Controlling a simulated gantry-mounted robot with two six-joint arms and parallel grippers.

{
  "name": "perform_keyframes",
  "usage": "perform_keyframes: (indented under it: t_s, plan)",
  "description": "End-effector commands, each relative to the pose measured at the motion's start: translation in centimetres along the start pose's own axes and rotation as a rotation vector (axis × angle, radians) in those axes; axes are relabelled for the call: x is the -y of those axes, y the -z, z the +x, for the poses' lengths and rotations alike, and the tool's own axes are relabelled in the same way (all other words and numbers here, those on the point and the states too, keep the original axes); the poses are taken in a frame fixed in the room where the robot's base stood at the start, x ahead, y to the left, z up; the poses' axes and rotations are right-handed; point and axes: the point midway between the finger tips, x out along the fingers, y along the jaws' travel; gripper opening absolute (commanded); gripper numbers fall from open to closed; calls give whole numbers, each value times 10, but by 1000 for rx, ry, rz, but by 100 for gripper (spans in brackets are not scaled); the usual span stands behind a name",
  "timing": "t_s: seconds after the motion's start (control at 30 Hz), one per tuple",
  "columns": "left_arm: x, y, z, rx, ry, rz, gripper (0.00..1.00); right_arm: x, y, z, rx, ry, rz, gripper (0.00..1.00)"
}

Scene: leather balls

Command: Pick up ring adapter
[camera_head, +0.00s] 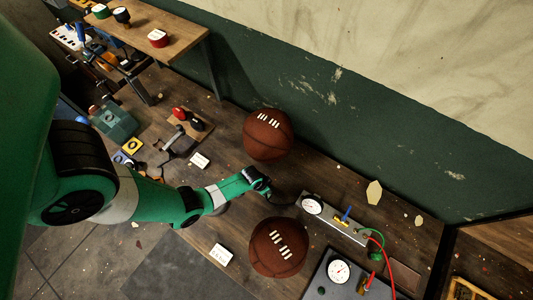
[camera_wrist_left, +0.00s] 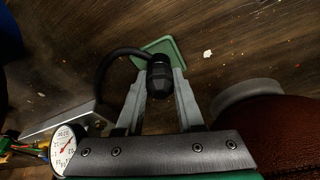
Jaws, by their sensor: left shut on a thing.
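My left gripper (camera_head: 263,186) is over the table between two brown leather balls, the far ball (camera_head: 268,134) and the near ball (camera_head: 278,247). In the left wrist view its fingers (camera_wrist_left: 160,88) are shut on a black cylindrical fitting (camera_wrist_left: 158,78) at the end of a curved black hose (camera_wrist_left: 112,58). A green square pad (camera_wrist_left: 170,46) shows behind the fitting; whether they touch I cannot tell. A pale grey ring (camera_wrist_left: 245,90) is at the edge of a ball (camera_wrist_left: 285,130), right of the fingers. I cannot tell for sure which part is the ring adapter. My right gripper is out of view.
A metal gauge unit (camera_head: 335,221) with a dial stands right of the gripper. A dark gauge box (camera_head: 345,275) with a red hose (camera_head: 386,255) is at the lower right. White cards (camera_head: 200,160) and tools lie left. A raised wooden shelf (camera_head: 150,30) is at the back left.

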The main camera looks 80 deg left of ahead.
Motion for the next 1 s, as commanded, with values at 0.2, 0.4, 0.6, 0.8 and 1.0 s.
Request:
perform_keyframes:
  t_s: [0.2,0.4,0.6,0.8,1.0]
  plan:
    - [0,0,0,0,0,0,0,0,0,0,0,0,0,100]
    - [0,7,-24,-4,0,0,0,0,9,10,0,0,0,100]
    - [0,20,-71,0,0,0,0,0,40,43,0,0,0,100]
    - [0,26,-95,0,0,0,0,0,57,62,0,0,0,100]
    - [0,27,-97,0,0,0,0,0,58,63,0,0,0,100]
